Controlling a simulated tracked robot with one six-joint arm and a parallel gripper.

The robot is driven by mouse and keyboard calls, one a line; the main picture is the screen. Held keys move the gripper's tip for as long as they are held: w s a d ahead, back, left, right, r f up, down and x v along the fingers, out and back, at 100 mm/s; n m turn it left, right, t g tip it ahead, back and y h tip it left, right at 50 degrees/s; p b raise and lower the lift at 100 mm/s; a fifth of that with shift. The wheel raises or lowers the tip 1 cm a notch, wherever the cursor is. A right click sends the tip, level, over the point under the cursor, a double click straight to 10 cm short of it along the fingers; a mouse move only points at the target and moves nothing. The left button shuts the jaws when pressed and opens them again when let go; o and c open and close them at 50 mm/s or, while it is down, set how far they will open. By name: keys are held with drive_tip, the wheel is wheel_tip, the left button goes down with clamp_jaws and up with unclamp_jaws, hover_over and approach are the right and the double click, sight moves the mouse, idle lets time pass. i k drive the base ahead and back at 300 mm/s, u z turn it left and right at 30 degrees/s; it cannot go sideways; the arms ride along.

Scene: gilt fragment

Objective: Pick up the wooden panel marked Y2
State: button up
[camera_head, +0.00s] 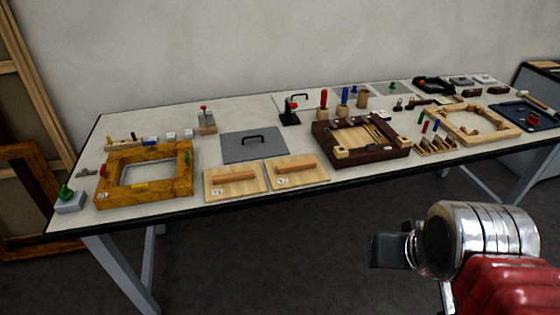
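Two light wooden panels with brown bar handles lie side by side at the front edge of the table. The left panel (240,190) and the right panel (312,175) each carry a small white label near the lower left. The lettering is too small to read, so I cannot tell which is marked Y2. My gripper (388,250) is in front of the table at the lower right, apart from both panels and pointing left. Its dark jaws show edge-on, and I cannot see whether they are open. Nothing visible is held.
A grey plate (240,152) with a black handle lies behind the panels. A yellow-brown frame (177,186) stands to their left, a dark wooden tray (372,157) to their right. Several small tools stand behind. Dark floor (270,265) is clear before the table.

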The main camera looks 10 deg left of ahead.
sight(299, 170)
drive_tip(key=u, duration=0.4)
drive_tip(key=i, duration=0.6)
drive_tip(key=u, duration=0.85)
drive_tip(key=i, duration=0.7)
drive_tip(key=u, duration=0.45)
